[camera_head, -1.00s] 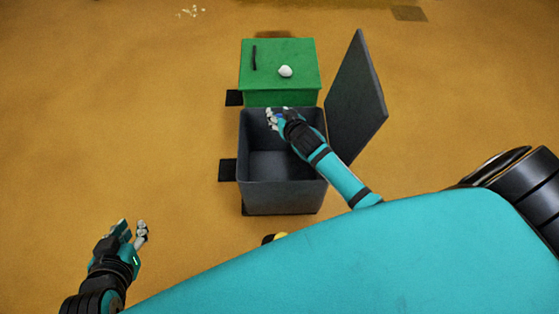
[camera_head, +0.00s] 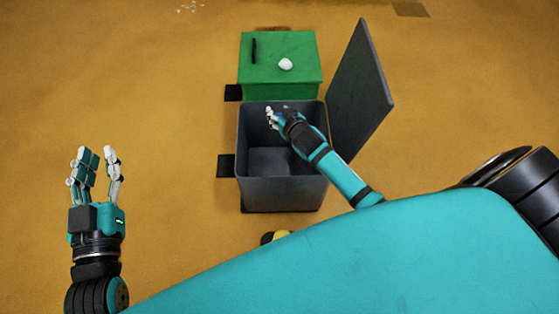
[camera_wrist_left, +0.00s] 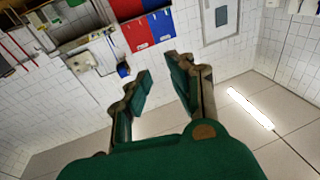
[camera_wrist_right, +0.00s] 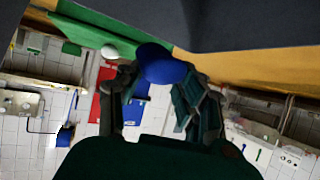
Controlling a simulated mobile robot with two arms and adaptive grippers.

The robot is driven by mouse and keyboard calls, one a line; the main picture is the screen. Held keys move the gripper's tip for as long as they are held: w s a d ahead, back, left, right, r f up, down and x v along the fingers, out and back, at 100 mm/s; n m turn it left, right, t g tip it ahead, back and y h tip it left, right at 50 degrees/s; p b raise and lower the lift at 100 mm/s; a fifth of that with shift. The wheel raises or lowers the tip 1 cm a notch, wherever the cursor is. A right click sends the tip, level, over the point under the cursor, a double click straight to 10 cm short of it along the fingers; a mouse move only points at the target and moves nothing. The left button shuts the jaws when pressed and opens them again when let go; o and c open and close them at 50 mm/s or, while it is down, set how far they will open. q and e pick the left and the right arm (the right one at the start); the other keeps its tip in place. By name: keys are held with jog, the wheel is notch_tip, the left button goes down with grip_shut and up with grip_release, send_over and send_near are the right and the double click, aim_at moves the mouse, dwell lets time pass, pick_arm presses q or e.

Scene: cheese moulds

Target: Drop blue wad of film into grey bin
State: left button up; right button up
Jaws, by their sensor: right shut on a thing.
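The blue wad of film (camera_wrist_right: 160,66) is between the fingertips of my right gripper (camera_wrist_right: 152,78) in the right wrist view. In the head view the right gripper (camera_head: 278,117) is over the far part of the grey bin's (camera_head: 280,193) opening, shut on the wad, which is mostly hidden by the fingers. The bin is open, its grey lid (camera_head: 358,92) standing raised at the right. The bin's visible floor looks empty. My left gripper (camera_head: 97,160) is open and empty, well left of the bin; its spread fingers (camera_wrist_left: 157,72) show in the left wrist view.
A green bin (camera_head: 275,90) stands closed behind the grey one, with a white wad (camera_head: 285,64) and a thin black object (camera_head: 254,50) on its lid. A black and yellow thing (camera_head: 277,237) is on the floor before the grey bin. The floor at left is clear.

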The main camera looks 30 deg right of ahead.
pick_arm(q)
jog(key=shift+s+d+r+t, duration=0.1)
jog(key=shift+r+t, duration=0.35)
jog(key=shift+r, duration=0.25)
jog(key=shift+s+d+r+t, duration=0.1)
jog(key=shift+r+t, duration=0.35)
jog(key=shift+r, duration=0.2)
pick_arm(e)
jog(key=shift+f, duration=0.25)
jog(key=o, duration=0.8)
jog(key=shift+o, duration=0.2)
jog(key=v, duration=1.2)
